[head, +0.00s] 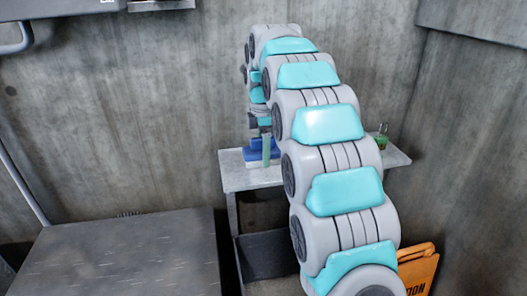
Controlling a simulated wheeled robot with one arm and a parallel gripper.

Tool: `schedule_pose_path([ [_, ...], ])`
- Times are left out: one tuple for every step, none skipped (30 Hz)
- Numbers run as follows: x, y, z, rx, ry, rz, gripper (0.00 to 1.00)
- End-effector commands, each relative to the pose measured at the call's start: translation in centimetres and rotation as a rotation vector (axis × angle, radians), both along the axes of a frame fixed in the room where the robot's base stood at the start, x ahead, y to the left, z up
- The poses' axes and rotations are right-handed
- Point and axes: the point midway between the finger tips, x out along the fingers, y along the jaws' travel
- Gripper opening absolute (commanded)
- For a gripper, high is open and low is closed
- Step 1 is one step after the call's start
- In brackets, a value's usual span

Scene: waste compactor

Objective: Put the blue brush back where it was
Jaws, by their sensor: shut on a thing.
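My gripper (265,141) is at the far end of my arm, over the left part of a small grey table (238,177). It is shut on the blue brush (254,155), which shows as a low blue shape at the fingertips. The brush is at or just above the tabletop; I cannot tell whether it touches. The fingers and wrist hide part of the brush, and my arm covers the middle of the table.
A small green glass item (382,137) stands at the table's back right. A wide dark slab (120,255) is at the lower left. An orange caution sign (420,272) is at the lower right. Concrete walls (120,130) close in the back and right.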

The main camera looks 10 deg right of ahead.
Motion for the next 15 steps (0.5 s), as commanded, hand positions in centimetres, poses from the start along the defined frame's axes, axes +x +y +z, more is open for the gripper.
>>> schedule_pose_path([
  [0.01,0.00,0.00,0.000,-0.001,0.000,0.08],
  [0.01,0.00,0.00,0.000,-0.001,0.000,0.08],
  [0.01,0.00,0.02,0.000,-0.001,0.000,0.08],
  [0.01,0.01,0.01,0.000,-0.001,0.000,0.08],
  [0.00,0.01,0.01,0.000,0.000,0.000,0.08],
  [0.00,0.01,-0.01,0.000,0.000,0.000,0.08],
  [-0.01,0.01,-0.06,0.000,0.000,0.000,0.08],
  [-0.01,0.01,-0.16,0.000,0.000,0.000,0.08],
  [-0.02,0.02,-0.28,0.000,0.000,0.000,0.08],
  [-0.02,0.02,-0.37,0.001,0.000,0.000,0.08],
  [-0.01,0.02,-0.34,0.000,0.000,0.000,0.71],
  [-0.01,0.02,-0.31,0.001,0.000,0.000,0.75],
  [-0.01,0.02,-0.31,0.000,0.000,0.000,0.79],
  [-0.01,0.02,-0.31,0.000,0.000,0.000,0.82],
  [-0.02,0.02,-0.31,0.000,0.001,0.000,0.86],
])
